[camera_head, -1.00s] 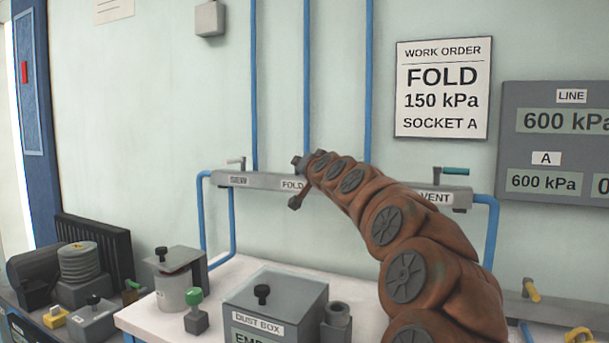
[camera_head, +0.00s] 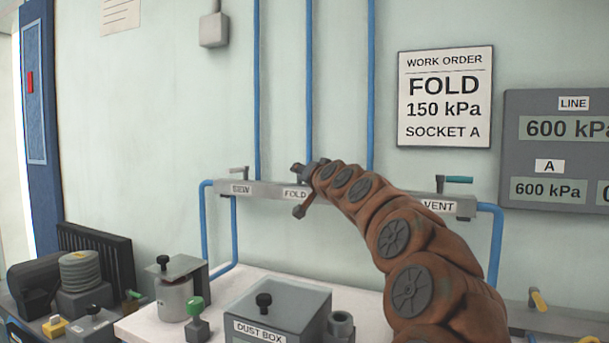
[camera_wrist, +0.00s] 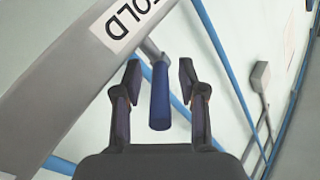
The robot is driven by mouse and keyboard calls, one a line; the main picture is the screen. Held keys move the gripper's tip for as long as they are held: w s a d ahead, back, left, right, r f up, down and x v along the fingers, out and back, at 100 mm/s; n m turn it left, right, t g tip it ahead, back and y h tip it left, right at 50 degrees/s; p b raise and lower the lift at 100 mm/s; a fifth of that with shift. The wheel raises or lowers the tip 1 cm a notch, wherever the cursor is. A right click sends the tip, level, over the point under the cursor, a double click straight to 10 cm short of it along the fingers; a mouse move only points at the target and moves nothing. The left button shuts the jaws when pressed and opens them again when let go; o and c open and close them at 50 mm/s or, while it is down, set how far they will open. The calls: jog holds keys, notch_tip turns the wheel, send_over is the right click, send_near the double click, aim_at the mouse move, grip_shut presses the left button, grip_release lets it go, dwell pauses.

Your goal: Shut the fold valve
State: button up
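The fold valve sits at the FOLD label (camera_head: 295,193) on the grey manifold bar. In the wrist view its blue handle (camera_wrist: 159,98) stands out from the bar, between my two fingers, with a visible gap on each side. My gripper (camera_wrist: 159,75) is open around the handle and does not appear to touch it. In the head view my gripper (camera_head: 301,190) is at the bar beside the FOLD label, and my gripper and arm hide the handle there.
The vent valve's teal lever (camera_head: 458,180) is to the right, and another lever (camera_head: 239,173) is to the left. Blue pipes (camera_head: 308,80) run up the wall. A dust box (camera_head: 280,305) stands on the white bench below. The work order sign (camera_head: 445,97) reads FOLD 150 kPa, socket A.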

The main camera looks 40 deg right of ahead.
jog(key=shift+s, duration=0.1)
jog(key=v, duration=1.2)
dwell(0.4)
